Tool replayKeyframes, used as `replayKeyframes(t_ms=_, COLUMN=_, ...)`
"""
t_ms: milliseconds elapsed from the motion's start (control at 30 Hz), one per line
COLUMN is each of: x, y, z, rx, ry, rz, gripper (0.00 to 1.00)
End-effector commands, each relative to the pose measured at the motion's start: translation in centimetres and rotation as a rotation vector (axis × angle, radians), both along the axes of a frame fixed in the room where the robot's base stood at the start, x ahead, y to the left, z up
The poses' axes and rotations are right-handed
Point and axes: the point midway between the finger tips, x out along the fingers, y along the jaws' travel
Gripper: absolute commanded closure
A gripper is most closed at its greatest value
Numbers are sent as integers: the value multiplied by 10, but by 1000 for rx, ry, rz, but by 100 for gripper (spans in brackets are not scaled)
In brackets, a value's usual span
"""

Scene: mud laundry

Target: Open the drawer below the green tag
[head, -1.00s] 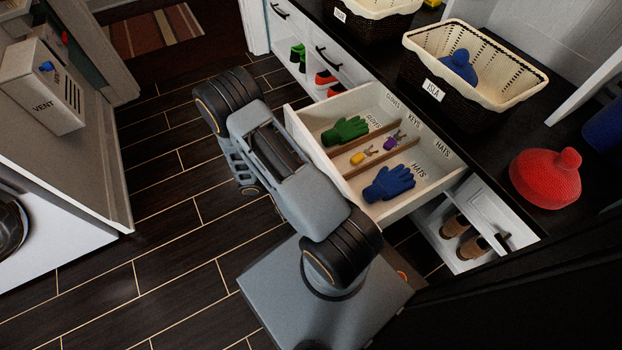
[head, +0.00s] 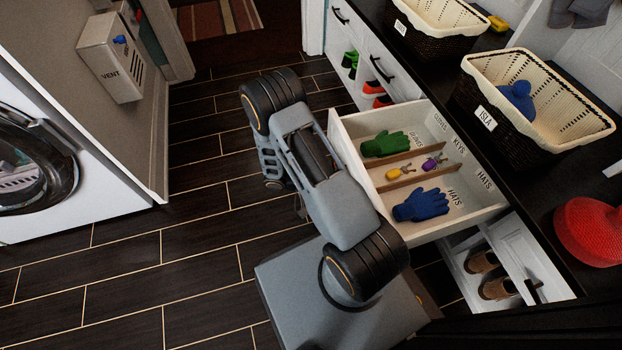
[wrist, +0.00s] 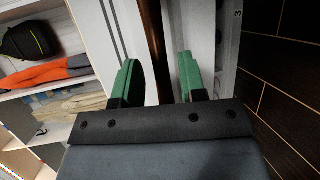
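A white drawer (head: 480,222) stands pulled out from the cabinet in the head view. It holds a green glove (head: 385,144), keys with yellow (head: 392,174) and purple (head: 431,163) parts, and a blue glove (head: 421,205), between wooden dividers. I see no green tag, and the drawer's outer front is mostly hidden by my arm. My gripper (wrist: 158,78) shows green fingers, apart, in the wrist view. A white panel edge (wrist: 207,50) lies behind the right finger; I cannot tell whether they touch. The gripper's fingers are hidden in the head view.
Below the drawer, an open compartment holds brown boots (head: 483,262). A basket labelled ISLA (head: 487,118) and a red knit hat (head: 594,231) sit on the dark counter. A washer (head: 35,165) stands left. Dark floor (head: 130,265) between is clear. Shelves (wrist: 60,82) show at the wrist view's left.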

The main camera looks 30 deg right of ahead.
Motion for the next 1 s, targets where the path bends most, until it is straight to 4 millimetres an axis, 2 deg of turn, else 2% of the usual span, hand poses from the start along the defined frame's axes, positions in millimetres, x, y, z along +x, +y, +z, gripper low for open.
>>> replayKeyframes(t_ms=300, x=35, y=55, z=14, rx=0, ry=-3, rz=3, gripper=62)
replayKeyframes(t_ms=500, x=51, y=79, z=18, rx=-1, ry=-1, rz=3, gripper=62)
replayKeyframes(t_ms=700, x=58, y=91, z=20, rx=0, ry=0, rz=1, gripper=62)
replayKeyframes(t_ms=1000, x=60, y=94, z=20, rx=0, ry=0, rz=0, gripper=62)
